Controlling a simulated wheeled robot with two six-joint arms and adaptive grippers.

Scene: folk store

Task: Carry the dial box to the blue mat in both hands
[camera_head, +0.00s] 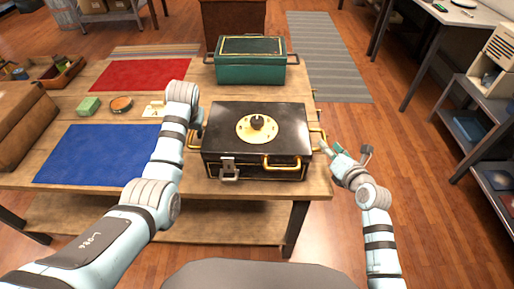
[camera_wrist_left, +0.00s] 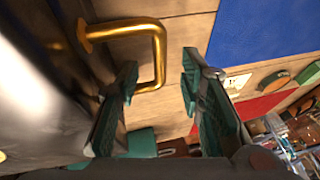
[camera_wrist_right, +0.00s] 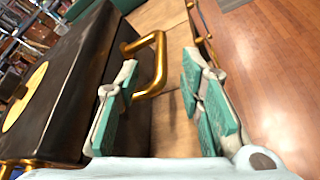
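The dial box (camera_head: 228,138) is a black box with a gold dial plate and brass handles, resting on the wooden table. The blue mat (camera_head: 97,154) lies flat to its left; it also shows in the left wrist view (camera_wrist_left: 262,38). My left gripper (camera_wrist_left: 158,78) is open at the box's left brass handle (camera_wrist_left: 158,55), whose bar reaches between the fingertips. My right gripper (camera_wrist_right: 160,75) is open at the right brass handle (camera_wrist_right: 160,65), whose bar lies between or just beyond the fingertips. In the head view my left fingers are mostly hidden behind the wrist.
A green box (camera_head: 250,68) stands behind the dial box. A red mat (camera_head: 137,74), a small green box (camera_head: 88,106) and a round tin (camera_head: 121,104) lie beyond the blue mat. A brown case (camera_head: 22,125) stands at the left. The blue mat is bare.

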